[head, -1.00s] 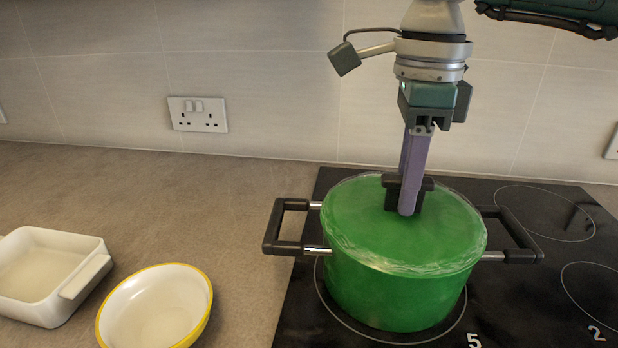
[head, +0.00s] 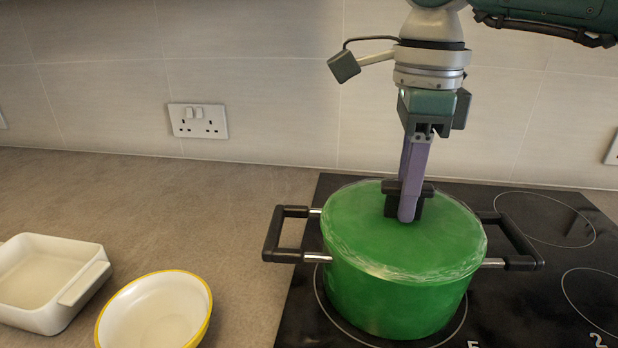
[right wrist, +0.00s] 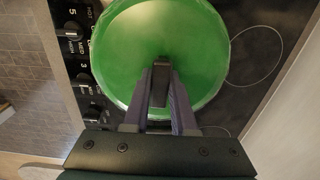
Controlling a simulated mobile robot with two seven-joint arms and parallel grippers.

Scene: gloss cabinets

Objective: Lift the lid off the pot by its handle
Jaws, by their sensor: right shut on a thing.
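A green pot (head: 395,300) with black side handles stands on the black hob. Its green lid (head: 360,230) rests on the rim, with no gap that I can see. The lid's black handle (head: 427,188) stands up at the middle of the lid. My right gripper (head: 408,214) points down from above and is shut on the lid handle, its purple fingers on either side. The right wrist view also shows the handle (right wrist: 161,82) between the two fingers, over the green lid (right wrist: 150,35). My left gripper is not in view.
A white square dish (head: 40,312) and a yellow-rimmed bowl (head: 155,310) stand on the worktop at left. The hob (head: 470,190) has free rings at right. A tiled wall with a socket (head: 198,121) rises close behind. Control knobs (right wrist: 72,30) show in the right wrist view.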

